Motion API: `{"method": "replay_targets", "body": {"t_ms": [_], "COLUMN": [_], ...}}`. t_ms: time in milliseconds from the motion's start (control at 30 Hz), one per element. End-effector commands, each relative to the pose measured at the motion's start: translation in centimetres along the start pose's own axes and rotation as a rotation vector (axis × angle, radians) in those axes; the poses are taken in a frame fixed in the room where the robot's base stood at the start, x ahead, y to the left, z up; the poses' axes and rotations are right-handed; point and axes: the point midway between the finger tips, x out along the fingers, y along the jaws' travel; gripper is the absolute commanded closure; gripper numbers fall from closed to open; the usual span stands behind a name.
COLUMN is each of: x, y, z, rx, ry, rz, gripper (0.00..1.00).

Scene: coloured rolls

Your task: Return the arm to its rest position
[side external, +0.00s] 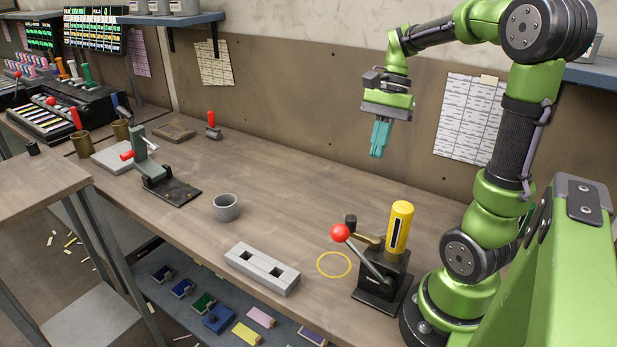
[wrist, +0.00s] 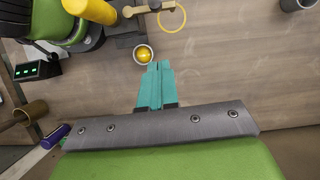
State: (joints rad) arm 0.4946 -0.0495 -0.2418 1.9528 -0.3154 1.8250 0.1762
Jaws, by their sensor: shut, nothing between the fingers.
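My gripper (side external: 378,153) hangs above the back right part of the workbench, well clear of the surface, with its teal fingers pointing down. In the wrist view the fingers (wrist: 157,66) are pressed together with nothing between them. The green and black arm is raised and bent over the bench. A yellow roll (side external: 399,227) stands upright at the black lever device (side external: 382,280), apart from the gripper; a yellow cylinder (wrist: 92,10) also shows in the wrist view.
A red-knobbed lever (side external: 340,232), a yellow ring mark (side external: 334,264), a grey two-hole block (side external: 262,269) and a grey cup (side external: 226,207) are on the bench. A green lever press (side external: 160,170) stands left. A paper sheet (side external: 470,118) hangs behind. The back middle of the bench is clear.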

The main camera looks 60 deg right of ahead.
Motion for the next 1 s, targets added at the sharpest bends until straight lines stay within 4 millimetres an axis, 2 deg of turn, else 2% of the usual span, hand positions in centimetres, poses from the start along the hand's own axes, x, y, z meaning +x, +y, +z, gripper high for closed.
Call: {"method": "replay_targets", "body": {"t_ms": [100,200,267,367,500,600,700,833,1000], "x": [-0.4,0.5,1.2,2.4,4.0,4.8,5.4,5.8,5.6], "y": [-0.1,-0.3,-0.7,-1.8,-2.9,-2.9,-2.3,-1.4,-1.2], "z": [-0.6,-1.1,-0.6,1.8,7.0,10.6,13.3,15.6,16.4], "rx": [-0.027,-0.106,-0.205,-0.445,-0.799,-1.002,-1.141,-1.231,-1.261], "ry": [0.027,0.076,0.128,0.245,0.409,0.498,0.548,0.561,0.561], "rz": [-0.008,-0.025,-0.050,-0.116,-0.232,-0.312,-0.374,-0.413,-0.428], "gripper": [1.00,1.00,1.00,1.00,1.00,1.00,1.00,1.00,1.00]}}
